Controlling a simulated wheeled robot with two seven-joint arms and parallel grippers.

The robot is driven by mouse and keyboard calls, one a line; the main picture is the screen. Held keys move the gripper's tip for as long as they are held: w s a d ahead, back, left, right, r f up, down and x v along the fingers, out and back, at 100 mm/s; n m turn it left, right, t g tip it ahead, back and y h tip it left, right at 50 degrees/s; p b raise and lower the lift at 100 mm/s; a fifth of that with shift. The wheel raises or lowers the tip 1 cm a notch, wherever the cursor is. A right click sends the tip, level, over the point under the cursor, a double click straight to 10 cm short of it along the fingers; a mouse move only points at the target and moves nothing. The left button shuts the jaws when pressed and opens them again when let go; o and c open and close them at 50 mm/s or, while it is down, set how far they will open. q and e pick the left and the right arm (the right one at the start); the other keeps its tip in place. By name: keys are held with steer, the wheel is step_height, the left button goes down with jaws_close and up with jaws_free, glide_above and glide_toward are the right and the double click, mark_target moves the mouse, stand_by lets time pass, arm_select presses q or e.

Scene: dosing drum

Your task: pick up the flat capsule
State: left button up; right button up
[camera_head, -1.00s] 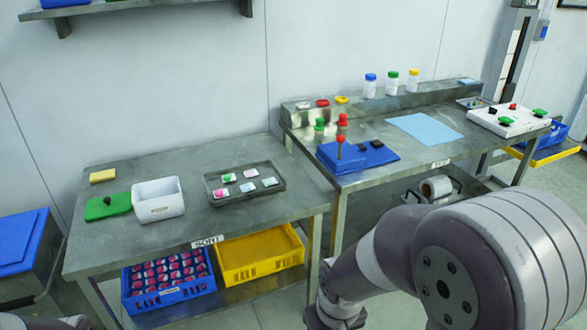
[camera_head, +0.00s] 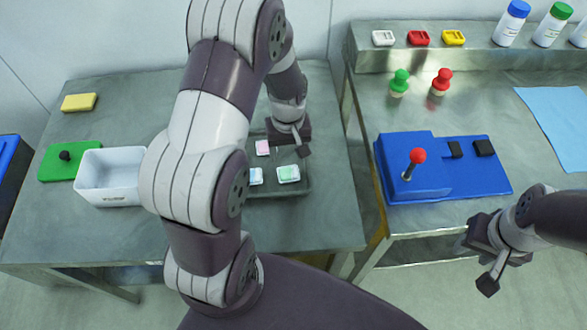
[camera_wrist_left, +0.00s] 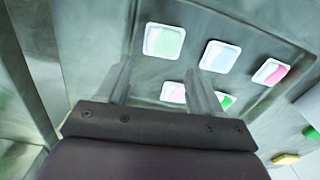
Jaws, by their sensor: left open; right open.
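Several small flat square capsules with white rims lie in a dark metal tray (camera_head: 306,186) on the left table. In the head view a pink capsule (camera_head: 262,147), a pale blue capsule (camera_head: 255,176) and a green capsule (camera_head: 288,174) show; my left arm hides the others. I cannot tell which one is meant. My left gripper (camera_head: 298,143) is open above the tray's far right part. In the left wrist view its fingers (camera_wrist_left: 158,72) are apart and empty, with the green capsule (camera_wrist_left: 164,41) just beyond them. My right gripper (camera_head: 476,266) is open and empty, in front of the right table.
A white bin (camera_head: 108,190), a green lid (camera_head: 62,163) and a yellow sponge (camera_head: 79,102) are left of the tray. A blue fixture (camera_head: 430,186) with a red-knobbed lever and green and red knobs (camera_head: 399,84) stand on the right table.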

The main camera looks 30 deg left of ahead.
mark_target(289, 172)
arm_select(q)
steer(key=f, duration=0.3)
steer(key=s+f, duration=0.1)
steer(key=f, duration=0.2)
steer(key=shift+s+d, duration=0.1)
steer(key=shift+d, duration=0.1)
steer(key=shift+f, duration=0.25)
steer(key=shift+r, duration=0.1)
steer(key=c, duration=0.6)
steer(key=shift+c, duration=0.9)
step_height(289, 172, up, 4)
steer(key=shift+r, duration=0.15)
steer(key=s+d+r, duration=0.4)
steer(key=d+r, duration=0.2)
steer(key=d, duration=0.5)
steer(key=shift+r, duration=0.3)
